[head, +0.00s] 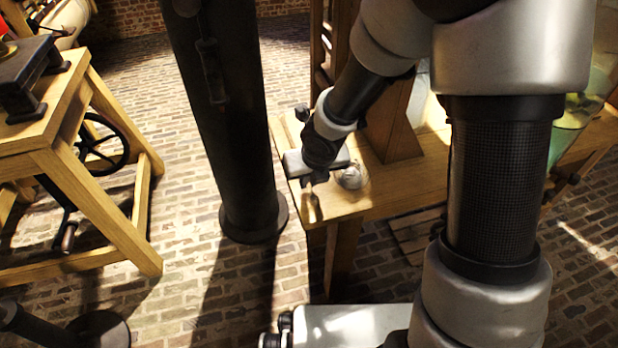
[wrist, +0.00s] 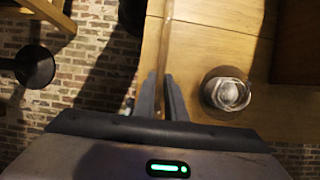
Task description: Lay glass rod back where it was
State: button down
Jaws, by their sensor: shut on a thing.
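My gripper (head: 311,190) is over the left end of a wooden table (head: 385,206), with its fingers pointing down. In the wrist view, the fingers (wrist: 164,100) are shut on a thin, brownish, see-through glass rod (wrist: 165,45). The rod runs from between the fingers up to the top edge of that view, near the table's edge. Its far end is out of that view. I cannot tell whether the rod touches the table. A small clear glass jar (head: 352,176) stands just right of my gripper; it also shows in the wrist view (wrist: 227,92), apart from the fingers.
A dark round column (head: 235,130) rises from the brick floor left of the table. A wooden post (head: 393,125) stands on the table behind the jar. A wooden stand (head: 70,170) with a dark wheel is at the far left. Greenish glass (head: 572,118) shows at right.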

jog(key=shift+f, duration=0.3)
jog(key=c, duration=1.7)
grip_release()
jog(key=shift+p+v, duration=6.5)
jog(key=shift+v, duration=2.25)
